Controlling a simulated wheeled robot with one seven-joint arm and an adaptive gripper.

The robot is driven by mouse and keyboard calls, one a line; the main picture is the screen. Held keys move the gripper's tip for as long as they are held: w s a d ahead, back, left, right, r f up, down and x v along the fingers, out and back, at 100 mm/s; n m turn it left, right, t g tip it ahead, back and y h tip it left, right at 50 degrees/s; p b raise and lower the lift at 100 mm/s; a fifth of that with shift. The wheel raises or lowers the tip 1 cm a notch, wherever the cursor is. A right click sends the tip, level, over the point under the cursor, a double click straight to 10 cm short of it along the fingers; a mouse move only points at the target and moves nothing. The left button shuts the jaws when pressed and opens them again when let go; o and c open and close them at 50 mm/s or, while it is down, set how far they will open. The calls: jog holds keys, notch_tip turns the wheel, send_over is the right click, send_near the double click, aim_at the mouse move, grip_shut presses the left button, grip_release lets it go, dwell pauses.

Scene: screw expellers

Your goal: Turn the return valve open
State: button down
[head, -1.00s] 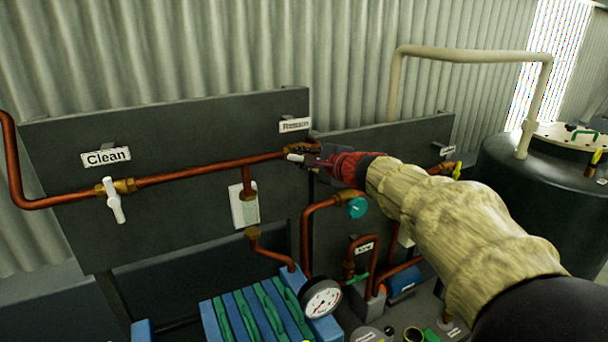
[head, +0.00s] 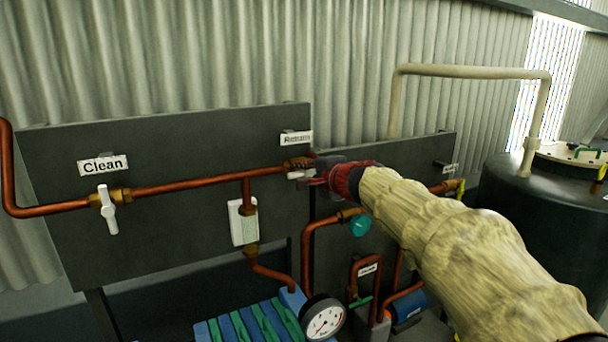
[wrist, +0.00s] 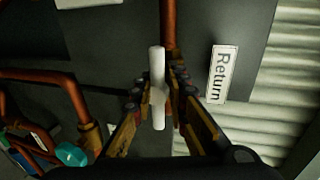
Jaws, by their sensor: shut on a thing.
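The return valve's white handle (wrist: 157,62) is a straight bar between the two fingers of my gripper (wrist: 159,95) in the wrist view. The fingers are shut on its middle, and both ends stick out. The bar lies roughly in line with the copper pipe (wrist: 168,28) behind it. In the head view the handle (head: 299,175) shows as a short white piece at the right end of the long pipe, with my gripper (head: 318,174) partly covering it. The "Return" label (wrist: 222,73) is beside the valve. The valve's body is mostly hidden.
The Clean valve's white handle (head: 108,209) hangs across the pipe at left. A teal knob (head: 360,227), a pressure gauge (head: 323,318) and more copper pipes are below my arm. A dark tank (head: 535,205) stands at right.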

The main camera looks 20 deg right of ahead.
jog(key=shift+f, duration=0.8)
jog(key=c, duration=1.9)
grip_release()
jog(key=shift+r, duration=0.3)
jog(key=shift+s+r, duration=0.1)
jog(key=shift+r, duration=0.15)
jog(key=v, duration=1.1)
jog(key=shift+s+r, duration=0.1)
jog(key=shift+s, duration=0.3)
